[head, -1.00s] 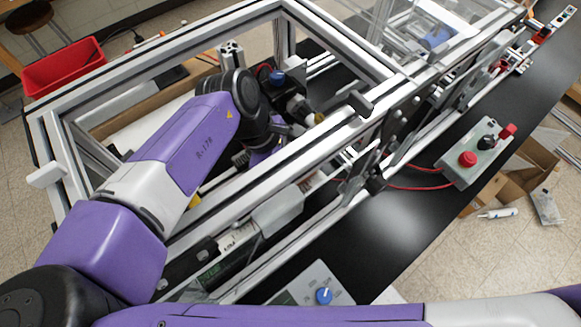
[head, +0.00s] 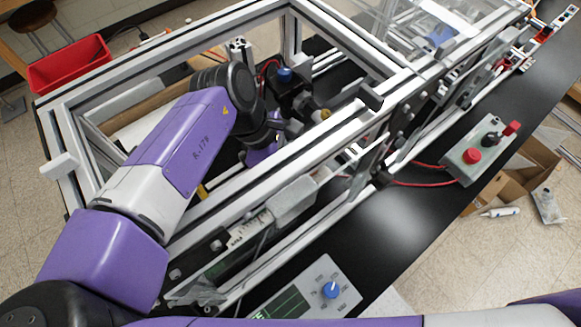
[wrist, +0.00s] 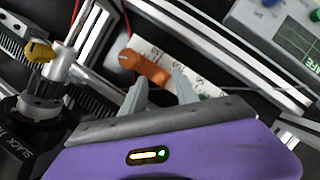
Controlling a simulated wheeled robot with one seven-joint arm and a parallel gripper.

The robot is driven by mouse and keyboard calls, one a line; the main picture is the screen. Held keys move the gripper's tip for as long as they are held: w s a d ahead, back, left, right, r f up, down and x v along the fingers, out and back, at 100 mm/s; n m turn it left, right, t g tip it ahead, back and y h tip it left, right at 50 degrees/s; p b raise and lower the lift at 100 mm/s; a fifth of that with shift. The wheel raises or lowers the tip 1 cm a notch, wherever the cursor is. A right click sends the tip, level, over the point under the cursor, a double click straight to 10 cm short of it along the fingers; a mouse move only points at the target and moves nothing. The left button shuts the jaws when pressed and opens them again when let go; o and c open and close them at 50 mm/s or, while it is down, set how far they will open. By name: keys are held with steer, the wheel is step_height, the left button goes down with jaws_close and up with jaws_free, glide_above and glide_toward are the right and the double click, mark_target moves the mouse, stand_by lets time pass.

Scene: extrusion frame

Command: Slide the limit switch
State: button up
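In the wrist view, an orange part (wrist: 146,66), which looks like the limit switch, sits against a white strip with dark markings (wrist: 207,88). My gripper (wrist: 160,76) has its two grey fingers spread apart, with the fingertips close to the orange part and its lower right end between them. I cannot tell whether either finger touches it. In the head view, my arm reaches into the frame, and my gripper and the orange part are hidden behind the arm and the frame bars.
The aluminium extrusion frame (head: 240,186) surrounds my arm. In the wrist view, a black cylinder with a yellow knob (wrist: 38,52) stands left of my gripper. A grey panel with a blue knob (head: 330,290) and a box with a red button (head: 473,155) lie on the black table.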

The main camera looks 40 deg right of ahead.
steer(key=v, duration=0.6)
steer(key=shift+r+b, duration=0.3)
steer(key=shift+b, duration=0.05)
steer(key=shift+w+a, duration=0.1)
steer(key=shift+w, duration=0.05)
